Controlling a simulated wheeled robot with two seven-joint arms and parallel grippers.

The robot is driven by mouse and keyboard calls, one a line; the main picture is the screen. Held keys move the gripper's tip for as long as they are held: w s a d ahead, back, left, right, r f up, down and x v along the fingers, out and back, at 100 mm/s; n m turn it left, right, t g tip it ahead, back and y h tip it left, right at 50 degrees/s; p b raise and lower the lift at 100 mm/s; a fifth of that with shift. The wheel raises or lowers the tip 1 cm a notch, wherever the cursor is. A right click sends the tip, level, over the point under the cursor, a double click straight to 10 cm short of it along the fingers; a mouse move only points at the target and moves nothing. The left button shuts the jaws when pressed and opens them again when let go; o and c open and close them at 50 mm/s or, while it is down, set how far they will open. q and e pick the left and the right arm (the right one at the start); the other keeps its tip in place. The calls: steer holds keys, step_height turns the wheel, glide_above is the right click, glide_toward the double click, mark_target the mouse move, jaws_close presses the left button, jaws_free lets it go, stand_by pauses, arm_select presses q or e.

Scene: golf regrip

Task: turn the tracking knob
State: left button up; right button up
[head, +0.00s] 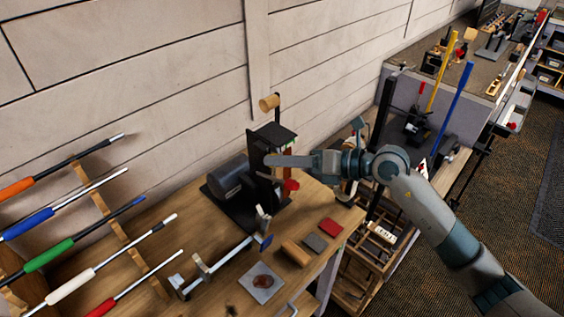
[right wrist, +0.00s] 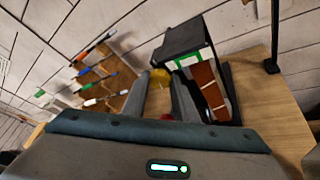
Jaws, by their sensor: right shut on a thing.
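A black belt machine (head: 272,140) with a dark motor stands on the wooden bench against the wall. In the right wrist view its brown belt (right wrist: 209,86) and a green-and-white strip show to the right of my fingers. My right gripper (head: 270,160) reaches in from the right at the machine's front. The head view hides that knob behind the gripper. A red knob (head: 291,185) sits just below the gripper. My left gripper is out of view.
Golf clubs with coloured grips (head: 47,255) lie on a wooden rack at left. A metal clamp (head: 215,268), a wooden block (head: 296,252) and a red pad (head: 331,227) lie in front. A wood-ended lever (head: 269,103) rises above the machine.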

steer(key=shift+w+f+m+y+b, duration=0.15)
steer(key=shift+m+y+b, duration=0.25)
steer(key=shift+m+y, duration=0.8)
steer(key=shift+s+f+m+y+b, duration=0.1)
steer(key=shift+m+y+b, duration=0.4)
steer(key=shift+m, duration=1.3)
steer(key=o, duration=0.7)
steer(key=shift+o, duration=0.2)
steer(key=shift+d+f, duration=0.1)
steer(key=shift+d, duration=0.1)
